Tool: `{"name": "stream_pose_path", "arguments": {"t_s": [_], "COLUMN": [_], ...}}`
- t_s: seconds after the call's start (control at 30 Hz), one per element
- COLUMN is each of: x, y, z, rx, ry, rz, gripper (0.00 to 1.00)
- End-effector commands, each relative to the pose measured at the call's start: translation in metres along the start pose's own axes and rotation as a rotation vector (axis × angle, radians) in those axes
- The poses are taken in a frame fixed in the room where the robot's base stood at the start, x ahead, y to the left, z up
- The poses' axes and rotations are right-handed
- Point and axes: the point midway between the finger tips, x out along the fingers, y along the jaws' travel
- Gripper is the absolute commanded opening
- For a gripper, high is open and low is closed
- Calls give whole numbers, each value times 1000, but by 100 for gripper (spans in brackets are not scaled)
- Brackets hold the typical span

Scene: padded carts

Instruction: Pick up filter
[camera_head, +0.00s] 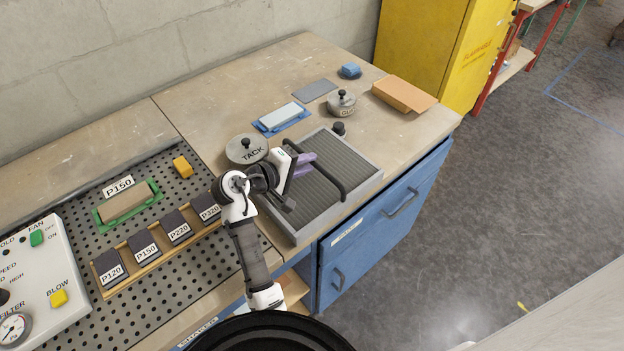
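A flat grey ribbed panel in a lighter grey frame (345,166) lies on the right worktop and looks like the filter, though it bears no readable label. A black curved bar (330,178) crosses over it; I cannot tell whether it is a handle of the panel. My gripper (290,200) is over the panel's left part, with white, purple and dark parts around it. My arm hides the panel's left edge. The fingertips are too small and overlapped to tell open from shut, or whether they touch the panel.
A blue-based block (282,117) and an orange-brown slab (403,95) lie nearby. Labelled sanding blocks (145,245) and a control panel (40,285) are left.

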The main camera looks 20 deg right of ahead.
Motion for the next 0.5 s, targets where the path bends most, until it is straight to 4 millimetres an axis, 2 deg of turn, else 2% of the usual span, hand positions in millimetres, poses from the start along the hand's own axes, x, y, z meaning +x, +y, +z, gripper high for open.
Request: {"name": "stream_pose_path", "arguments": {"t_s": [0.23,0.5], "x": [38,44], "y": [-3,1], "z": [1,1], "rx": [2,0], "ry": [-3,-1], "rz": [0,0], "gripper": [23,23]}}
